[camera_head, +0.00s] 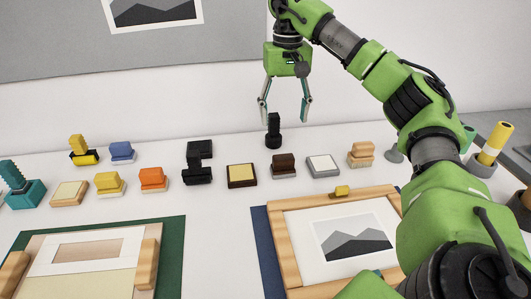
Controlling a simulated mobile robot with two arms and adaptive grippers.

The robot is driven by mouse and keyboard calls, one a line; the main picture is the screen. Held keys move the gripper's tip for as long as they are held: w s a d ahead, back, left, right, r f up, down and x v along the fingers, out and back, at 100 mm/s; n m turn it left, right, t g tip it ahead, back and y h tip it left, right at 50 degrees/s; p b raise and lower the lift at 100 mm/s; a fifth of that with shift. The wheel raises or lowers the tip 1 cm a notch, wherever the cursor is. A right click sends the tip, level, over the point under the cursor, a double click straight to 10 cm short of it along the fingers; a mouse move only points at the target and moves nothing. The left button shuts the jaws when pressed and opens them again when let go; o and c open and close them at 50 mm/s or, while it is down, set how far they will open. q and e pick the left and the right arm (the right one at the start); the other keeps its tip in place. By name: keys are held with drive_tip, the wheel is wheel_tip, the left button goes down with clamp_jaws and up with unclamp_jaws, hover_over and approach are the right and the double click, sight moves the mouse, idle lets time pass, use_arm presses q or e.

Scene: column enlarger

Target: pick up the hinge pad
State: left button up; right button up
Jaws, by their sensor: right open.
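I cannot tell for certain which piece is the hinge pad. Flat pad-like pieces on the white table are a dark pad with a pale yellow top (242,175), a grey-edged pad with a white top (323,165) and a wooden pad with a pale top (70,192). My right gripper (285,112) is open and empty, fingers pointing down, at the back of the table. A black upright piece on a round base (273,132) shows between and below its fingertips; I cannot tell whether they touch. My left gripper is not in view.
Several small blocks stand in rows, including orange (153,179), brown (284,166), blue (121,153) and a black bracket (198,165). A wooden frame with a picture (278,247) lies front right, a board on green (170,255) front left. A yellow-topped cylinder (495,143) stands right.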

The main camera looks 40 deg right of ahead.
sight(284, 156)
drive_tip(key=f, duration=0.4)
drive_tip(key=shift+s+b, duration=0.2)
drive_tip(key=shift+b, duration=0.15)
wheel_tip(284, 156, down, 4)
drive_tip(key=shift+r, duration=0.1)
drive_tip(key=shift+f, duration=0.5)
drive_tip(key=f, duration=0.3)
drive_tip(key=f+p, duration=0.1)
drive_tip(key=shift+s+a+f, duration=0.1)
drive_tip(key=shift+s+f, duration=0.1)
drive_tip(key=shift+s, duration=0.1)
drive_tip(key=shift+f, duration=0.15)
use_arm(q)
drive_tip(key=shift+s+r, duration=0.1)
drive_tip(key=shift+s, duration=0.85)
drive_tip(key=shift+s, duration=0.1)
use_arm(e)
drive_tip(key=c, duration=1.3)
